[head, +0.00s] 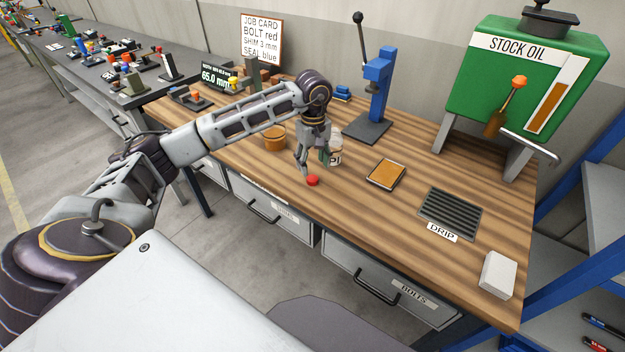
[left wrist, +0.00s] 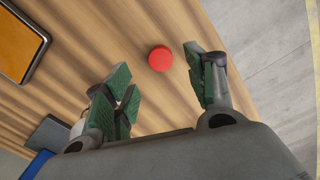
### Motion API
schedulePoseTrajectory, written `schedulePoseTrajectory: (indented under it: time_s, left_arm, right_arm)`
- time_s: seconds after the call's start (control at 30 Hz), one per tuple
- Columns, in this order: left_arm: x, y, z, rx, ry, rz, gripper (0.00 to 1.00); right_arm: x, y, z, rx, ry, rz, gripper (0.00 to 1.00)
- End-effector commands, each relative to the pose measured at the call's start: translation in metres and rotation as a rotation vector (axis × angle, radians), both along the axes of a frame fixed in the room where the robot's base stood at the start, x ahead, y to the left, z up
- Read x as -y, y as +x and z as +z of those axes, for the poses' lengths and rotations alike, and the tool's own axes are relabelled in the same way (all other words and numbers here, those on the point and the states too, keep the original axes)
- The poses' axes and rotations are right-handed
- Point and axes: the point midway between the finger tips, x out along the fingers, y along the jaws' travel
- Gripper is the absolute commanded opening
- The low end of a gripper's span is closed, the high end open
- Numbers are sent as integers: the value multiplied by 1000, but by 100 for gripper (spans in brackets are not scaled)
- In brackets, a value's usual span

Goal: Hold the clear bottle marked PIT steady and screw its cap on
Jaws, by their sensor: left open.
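A small red cap (head: 312,181) lies on the wooden bench near its front edge. My left gripper (head: 312,165) is open and points down just above the cap. In the left wrist view the red cap (left wrist: 160,58) shows between and just beyond the two spread fingers (left wrist: 163,78), touching neither. The bottle (head: 336,157), pale with a dark-lettered label, stands right behind my left gripper. It is partly hidden by a finger and its lettering is too small to read fully. My right gripper is not in view.
A brown tub (head: 274,137) stands left of the gripper. A blue press (head: 376,85) stands behind. An orange-topped pad (head: 386,173), a drip grate (head: 449,212) and a white block (head: 498,274) lie to the right. The green oil tank (head: 480,75) stands at the back right.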

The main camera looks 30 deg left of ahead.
Motion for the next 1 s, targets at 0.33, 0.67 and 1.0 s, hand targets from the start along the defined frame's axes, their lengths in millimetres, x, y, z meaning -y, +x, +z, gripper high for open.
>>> schedulePoseTrajectory:
  time_s: [0.33,0.67,1.0]
  left_arm:
    - [0,0,-11,0,1,0,56]
    - [0,0,-16,0,0,0,56]
    - [2,-2,-47,-3,1,1,56]
  right_arm:
    - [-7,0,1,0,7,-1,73]
    - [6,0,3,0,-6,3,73]
    - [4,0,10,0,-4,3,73]
